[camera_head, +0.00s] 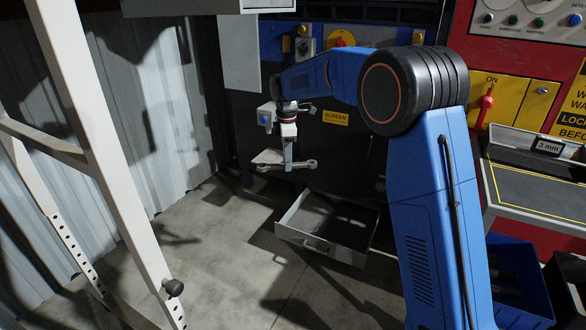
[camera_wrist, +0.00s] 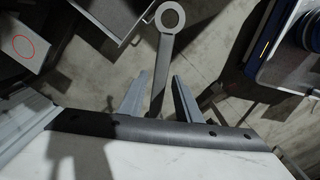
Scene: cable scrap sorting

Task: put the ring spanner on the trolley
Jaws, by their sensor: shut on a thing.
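The ring spanner (camera_wrist: 160,62) is a grey flat bar with a round ring end. In the wrist view its shank runs between the two fingers of my gripper (camera_wrist: 158,98), and the ring points to the top of the picture. In the head view my gripper (camera_head: 289,164) hangs in the air above and left of an open drawer, shut on the spanner (camera_head: 308,164), which lies roughly level. The spanner's other end is hidden in the wrist view. I cannot pick out the trolley for certain in either view.
The open grey drawer (camera_head: 325,246) juts out low over the concrete floor. A white frame with holed legs (camera_head: 101,152) stands at left. At right are a tray labelled 3 mm (camera_head: 527,188), a blue bin (camera_head: 531,285) and a red-and-yellow switch panel (camera_head: 499,95).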

